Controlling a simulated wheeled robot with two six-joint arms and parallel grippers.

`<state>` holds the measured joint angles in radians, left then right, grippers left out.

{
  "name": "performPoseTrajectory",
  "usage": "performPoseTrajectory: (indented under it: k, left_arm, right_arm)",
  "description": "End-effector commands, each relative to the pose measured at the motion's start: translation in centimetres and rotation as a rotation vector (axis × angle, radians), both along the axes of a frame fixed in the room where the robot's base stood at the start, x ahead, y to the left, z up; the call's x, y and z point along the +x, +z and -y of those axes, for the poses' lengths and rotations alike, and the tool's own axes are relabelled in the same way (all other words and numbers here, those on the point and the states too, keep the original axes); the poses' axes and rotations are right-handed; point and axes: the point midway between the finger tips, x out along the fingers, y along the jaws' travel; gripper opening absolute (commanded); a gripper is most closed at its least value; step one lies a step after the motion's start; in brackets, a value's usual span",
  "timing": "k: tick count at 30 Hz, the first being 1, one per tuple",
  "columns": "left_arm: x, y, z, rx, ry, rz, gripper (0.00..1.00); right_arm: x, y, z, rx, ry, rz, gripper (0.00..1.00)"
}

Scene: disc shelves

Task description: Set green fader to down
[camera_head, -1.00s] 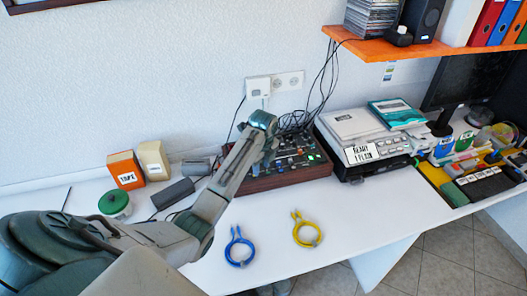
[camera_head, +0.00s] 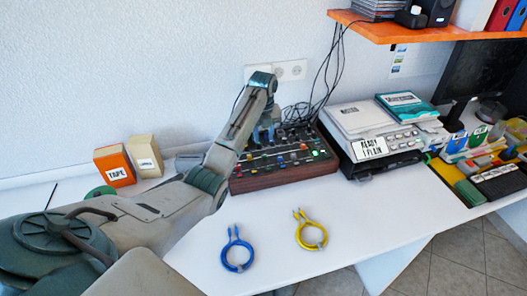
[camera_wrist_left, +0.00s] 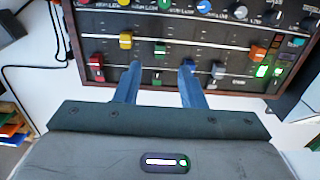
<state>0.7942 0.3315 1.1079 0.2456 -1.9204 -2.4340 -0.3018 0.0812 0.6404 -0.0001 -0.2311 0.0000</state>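The mixer (camera_head: 285,180) stands on the white table against the wall, with a wooden front edge and rows of knobs and faders. In the left wrist view its green fader (camera_wrist_left: 160,49) sits in its slot between a yellow fader (camera_wrist_left: 126,40) and a grey-blue one (camera_wrist_left: 218,70). My left gripper (camera_head: 268,134) is over the mixer's left part, pointing down. In the wrist view the left gripper (camera_wrist_left: 161,68) is open, its blue fingers on either side of the green fader's column. Contact cannot be told. My right gripper is not in view.
A red fader (camera_wrist_left: 96,67) and an orange fader (camera_wrist_left: 258,52) are on the same panel. Blue (camera_head: 238,250) and yellow (camera_head: 311,232) cable loops lie in front of the mixer. A device labelled READY 1 PLAIN (camera_head: 370,147) stands to its right. An orange shelf (camera_head: 430,42) hangs above right.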

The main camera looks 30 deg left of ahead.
Motion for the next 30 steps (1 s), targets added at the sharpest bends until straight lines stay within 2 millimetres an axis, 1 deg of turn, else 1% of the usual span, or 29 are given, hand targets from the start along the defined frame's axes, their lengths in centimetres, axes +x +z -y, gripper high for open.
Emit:
performPoseTrajectory:
  k: [3,6,9,12,17,24,25,26,27,30]
  left_arm:
    - [-0.1,-2.4,0.0,-0.001,0.001,-0.005,0.36]
    - [-0.1,-4.2,0.0,-0.001,0.001,-0.005,0.36]
    - [-0.1,-5.8,0.0,0.000,0.001,-0.003,0.36]
    - [0.0,-6.9,0.0,0.001,0.001,-0.002,0.36]
    - [0.0,-7.7,0.0,0.001,0.001,0.001,0.36]
    - [0.0,-7.8,0.0,0.001,0.001,0.001,0.36]
    - [0.0,-7.8,0.0,0.001,0.001,0.001,0.32]
    - [0.0,-7.8,0.0,0.001,0.001,0.001,0.27]
    - [0.0,-7.8,0.0,0.001,0.001,0.001,0.19]
    - [0.0,-7.8,0.0,0.001,0.001,0.001,0.00]
  right_arm:
    - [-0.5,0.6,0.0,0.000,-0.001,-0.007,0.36]
    - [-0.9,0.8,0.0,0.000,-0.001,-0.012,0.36]
    - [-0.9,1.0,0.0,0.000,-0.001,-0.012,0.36]
    - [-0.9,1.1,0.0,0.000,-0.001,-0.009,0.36]
    - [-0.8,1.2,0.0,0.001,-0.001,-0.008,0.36]
    - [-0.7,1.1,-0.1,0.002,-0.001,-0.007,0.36]
    - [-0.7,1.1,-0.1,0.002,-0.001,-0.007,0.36]
    - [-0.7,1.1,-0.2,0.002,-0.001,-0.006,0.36]
    - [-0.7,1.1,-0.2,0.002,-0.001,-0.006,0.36]
    - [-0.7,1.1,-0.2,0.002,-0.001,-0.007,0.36]
